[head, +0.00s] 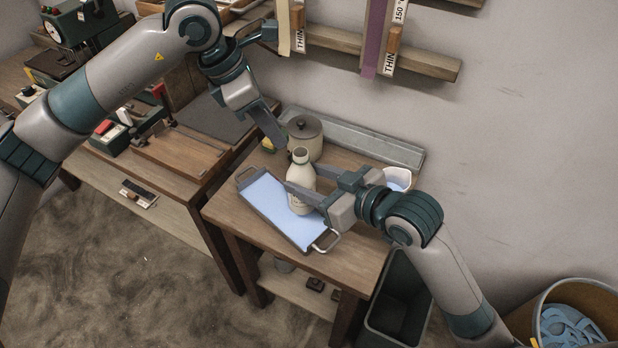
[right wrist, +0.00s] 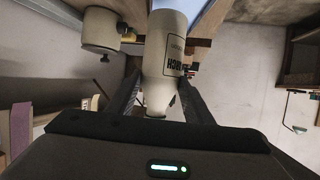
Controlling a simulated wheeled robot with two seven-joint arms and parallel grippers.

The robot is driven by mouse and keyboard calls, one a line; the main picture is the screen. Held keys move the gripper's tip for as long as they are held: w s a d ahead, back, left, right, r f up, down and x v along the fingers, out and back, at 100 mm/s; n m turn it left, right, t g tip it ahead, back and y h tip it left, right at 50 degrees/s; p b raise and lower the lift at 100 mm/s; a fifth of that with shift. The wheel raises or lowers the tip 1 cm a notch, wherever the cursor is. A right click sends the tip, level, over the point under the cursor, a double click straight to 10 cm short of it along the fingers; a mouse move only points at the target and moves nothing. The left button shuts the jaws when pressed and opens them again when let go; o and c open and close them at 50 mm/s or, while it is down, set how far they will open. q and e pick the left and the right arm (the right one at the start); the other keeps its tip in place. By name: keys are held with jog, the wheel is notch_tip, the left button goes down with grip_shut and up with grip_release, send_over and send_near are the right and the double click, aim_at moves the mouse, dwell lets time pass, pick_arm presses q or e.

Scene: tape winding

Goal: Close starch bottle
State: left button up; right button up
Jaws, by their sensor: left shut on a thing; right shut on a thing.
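The cream starch bottle (head: 301,188) stands upright on the blue-lined tray (head: 268,205). Its dark round mouth shows at the top, with no cap visible on it. My right gripper (head: 307,197) is shut on the bottle's body from the right. In the right wrist view the labelled bottle (right wrist: 166,48) shows upside down between my two fingers (right wrist: 157,100). My left gripper (head: 279,141) is above and to the left of the bottle mouth, apart from it. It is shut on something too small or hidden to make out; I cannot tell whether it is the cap.
A lidded pot (head: 305,140) stands just behind the bottle and also shows in the right wrist view (right wrist: 100,32). A white bowl (head: 398,178) is at the right back of the table, with a long grey trough (head: 360,143) along the wall. A dark bin (head: 398,305) stands below.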

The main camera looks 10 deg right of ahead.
aim_at(294, 152)
pick_arm(q)
jog(key=s+d+r, duration=0.1)
jog(key=s+d+r+m, duration=0.1)
jog(key=r, duration=0.1)
jog(key=s+d+r+m, duration=0.1)
jog(key=r, duration=0.1)
jog(key=shift+d+r+g, duration=0.2)
jog(key=shift+d+g, duration=0.1)
jog(key=shift+g, duration=0.1)
jog(key=shift+s+r, duration=0.2)
jog(key=shift+r, duration=0.05)
jog(key=shift+f, duration=0.15)
jog(key=shift+f, duration=1.9)
jog(key=shift+f, duration=0.85)
jog(key=shift+f, duration=0.5)
